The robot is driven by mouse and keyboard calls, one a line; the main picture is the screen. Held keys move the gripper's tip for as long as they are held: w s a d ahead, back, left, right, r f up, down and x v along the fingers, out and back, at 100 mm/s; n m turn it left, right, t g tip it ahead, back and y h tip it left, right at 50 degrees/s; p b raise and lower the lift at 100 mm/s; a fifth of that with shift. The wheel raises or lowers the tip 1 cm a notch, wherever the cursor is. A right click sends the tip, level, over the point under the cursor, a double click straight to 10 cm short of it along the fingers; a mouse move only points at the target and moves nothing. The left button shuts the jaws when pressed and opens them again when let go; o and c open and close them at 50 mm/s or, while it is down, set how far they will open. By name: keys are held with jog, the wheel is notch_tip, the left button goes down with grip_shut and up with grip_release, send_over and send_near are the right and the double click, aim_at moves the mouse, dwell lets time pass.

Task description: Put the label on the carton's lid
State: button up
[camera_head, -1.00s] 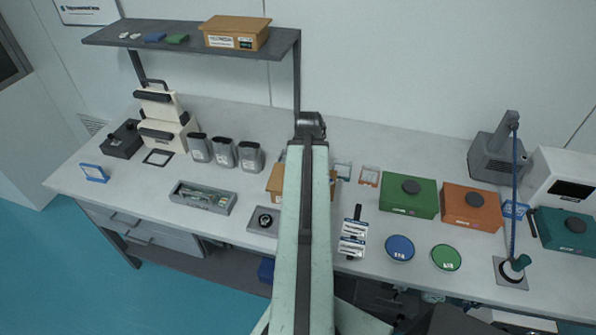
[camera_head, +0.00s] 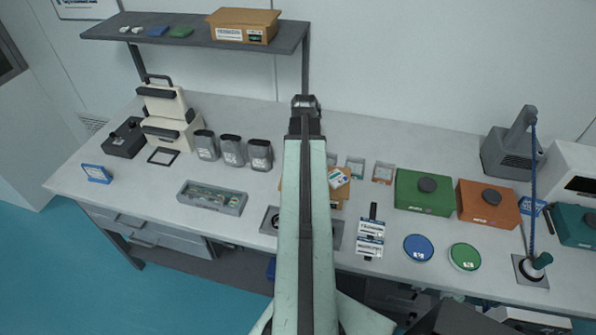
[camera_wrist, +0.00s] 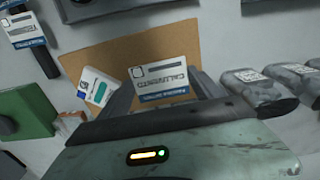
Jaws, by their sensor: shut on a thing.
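The label, a white card with a blue strip and dark print (camera_wrist: 162,80), is between my gripper's fingers (camera_wrist: 163,92) in the wrist view. My gripper is shut on it, over the brown carton (camera_wrist: 185,48). I cannot tell whether the label touches the lid. A second white card with a green band (camera_wrist: 97,89) is beside the left finger, over the carton's edge. In the head view my arm hides most of the carton (camera_head: 340,192), my gripper and the held label; the second card (camera_head: 338,178) shows right of the arm.
Two similar labels (camera_head: 369,240) are on a dark stand right of the carton. Grey containers (camera_head: 231,150) stand left of it. Green (camera_head: 422,194) and orange (camera_head: 487,204) boxes are at right. A shelf (camera_head: 190,32) overhangs the back left.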

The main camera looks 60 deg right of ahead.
notch_tip(320, 180, down, 3)
jog(key=shift+w+f+b, duration=0.1)
jog(key=shift+f+b, duration=0.05)
jog(key=shift+b, duration=0.9)
jog(key=shift+a+r, duration=0.2)
jog(key=shift+r, duration=0.15)
jog(key=shift+a+f, duration=0.1)
jog(key=shift+f, duration=0.15)
jog(key=shift+a+f+b, duration=0.35)
jog(key=shift+a+b, duration=0.05)
jog(key=shift+b, duration=0.2)
jog(key=o, duration=1.3)
jog(key=shift+s, duration=0.2)
jog(key=shift+d+r+p, duration=0.1)
jog(key=shift+r+p, duration=0.35)
jog(key=shift+p, duration=0.1)
notch_tip(320, 180, up, 12)
jog(key=d+p, duration=0.1)
jog(key=p, duration=1.1)
jog(key=shift+w+p, duration=0.25)
jog(key=shift+p, duration=0.05)
jog(key=shift+r, duration=0.1)
